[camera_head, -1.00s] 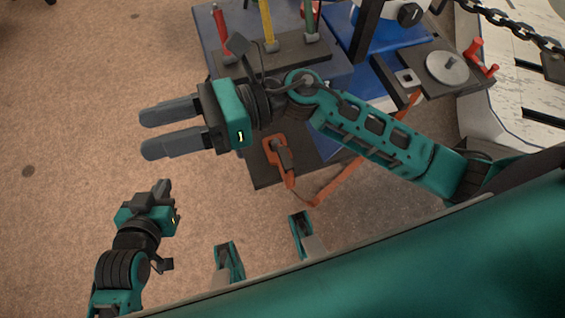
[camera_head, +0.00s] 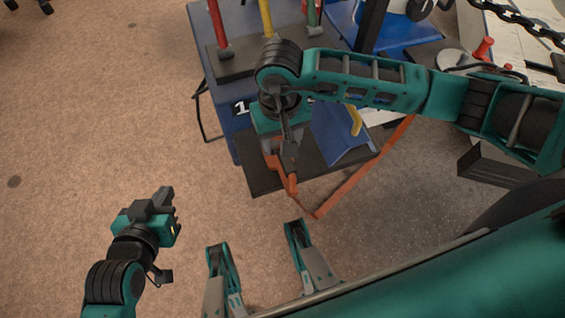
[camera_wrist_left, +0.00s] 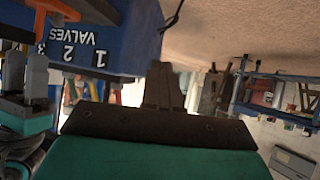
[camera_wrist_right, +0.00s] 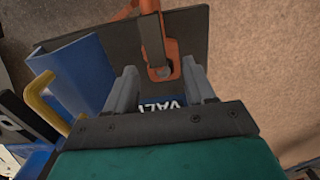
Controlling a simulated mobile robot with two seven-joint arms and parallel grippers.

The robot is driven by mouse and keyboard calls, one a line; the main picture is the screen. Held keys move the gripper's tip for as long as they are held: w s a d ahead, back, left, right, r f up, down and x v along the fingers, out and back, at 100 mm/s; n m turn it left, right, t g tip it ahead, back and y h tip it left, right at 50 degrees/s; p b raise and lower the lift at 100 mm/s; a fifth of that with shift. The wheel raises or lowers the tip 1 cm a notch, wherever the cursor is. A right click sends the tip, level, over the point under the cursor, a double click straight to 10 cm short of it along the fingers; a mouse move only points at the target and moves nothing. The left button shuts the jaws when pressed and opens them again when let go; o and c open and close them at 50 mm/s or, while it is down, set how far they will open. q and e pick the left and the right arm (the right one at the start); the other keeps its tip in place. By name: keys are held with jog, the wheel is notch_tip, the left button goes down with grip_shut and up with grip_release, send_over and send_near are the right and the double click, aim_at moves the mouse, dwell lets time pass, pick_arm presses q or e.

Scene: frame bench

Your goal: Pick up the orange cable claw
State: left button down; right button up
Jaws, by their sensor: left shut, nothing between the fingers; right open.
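The orange cable claw (camera_head: 289,180) lies on the dark board (camera_head: 320,157) at the front of the blue bench, partly hidden by my right gripper (camera_head: 287,146). In the right wrist view the claw (camera_wrist_right: 190,62) shows as an orange loop with a dark grey bar across it. My right gripper (camera_wrist_right: 160,84) is open, with its fingers pointing towards the claw and the claw ahead between them, not gripped. My left gripper (camera_head: 166,197) is shut and empty over the floor, left of the board. Its closed fingers (camera_wrist_left: 164,82) show in the left wrist view.
An orange strap (camera_head: 362,171) runs beside the board. A blue angled plate (camera_head: 340,135) and a yellow handle (camera_wrist_right: 40,92) stand near the claw. Red (camera_head: 217,22) and yellow (camera_head: 266,18) levers rise at the back.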

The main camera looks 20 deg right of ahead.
aim_at(282, 159)
jog(key=f+b, duration=0.1)
jog(key=f, duration=0.3)
jog(key=f+b, duration=0.1)
jog(key=f, duration=0.3)
jog(key=shift+s+d+f, duration=0.1)
jog(key=shift+d+f, duration=0.05)
jog(key=shift+d, duration=0.05)
grip_shut()
dwell(0.4)
